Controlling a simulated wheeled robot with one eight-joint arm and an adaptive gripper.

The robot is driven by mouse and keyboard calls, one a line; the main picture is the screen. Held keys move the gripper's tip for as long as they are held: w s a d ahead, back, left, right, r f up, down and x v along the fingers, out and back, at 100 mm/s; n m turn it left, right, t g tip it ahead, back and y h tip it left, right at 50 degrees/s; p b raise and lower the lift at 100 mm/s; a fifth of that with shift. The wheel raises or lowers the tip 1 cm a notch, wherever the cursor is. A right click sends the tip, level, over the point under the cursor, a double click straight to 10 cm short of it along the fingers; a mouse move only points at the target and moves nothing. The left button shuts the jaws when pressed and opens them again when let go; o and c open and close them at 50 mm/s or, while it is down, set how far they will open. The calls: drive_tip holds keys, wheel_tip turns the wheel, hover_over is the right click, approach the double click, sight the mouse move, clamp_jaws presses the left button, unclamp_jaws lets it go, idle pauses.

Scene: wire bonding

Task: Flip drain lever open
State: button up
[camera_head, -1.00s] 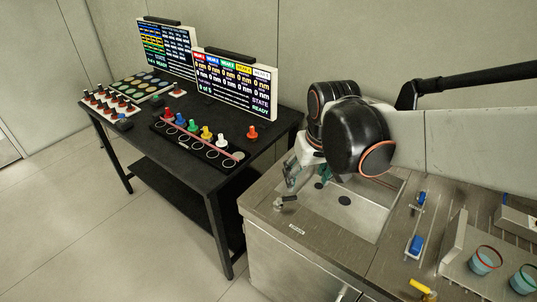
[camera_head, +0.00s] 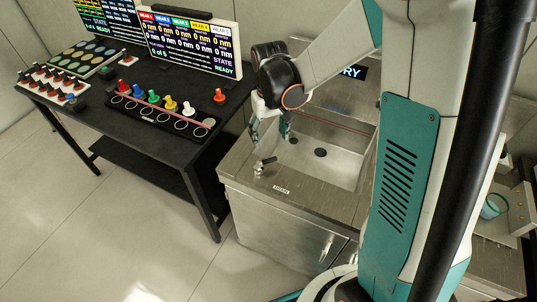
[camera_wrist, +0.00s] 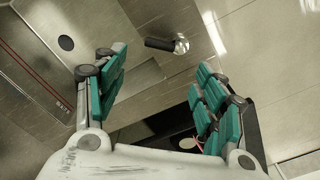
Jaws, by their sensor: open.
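The drain lever (camera_head: 264,162), a small dark handle on a shiny metal pivot, sits on the sink's left rim behind the drain label (camera_head: 281,189). In the wrist view the drain lever (camera_wrist: 163,45) shows beyond my fingers, its dark handle pointing left, toward the basin. My gripper (camera_head: 270,133) hangs over the left side of the sink, pointing down, just above and behind the lever. In the wrist view my gripper (camera_wrist: 161,66) is open, with its two teal-padded fingers wide apart and nothing between them. The lever appears apart from the fingers.
The steel basin (camera_head: 340,162) with dark round drain holes lies right of the lever. A black table (camera_head: 150,137) with coloured pegs and screens stands to the left, with a floor gap between. My own arm and body hide much of the right side.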

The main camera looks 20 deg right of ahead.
sight(269, 159)
wheel_tip(269, 159, down, 11)
drive_tip(key=b, duration=0.2)
drive_tip(key=shift+r+b, duration=0.1)
drive_tip(key=shift+b, duration=0.2)
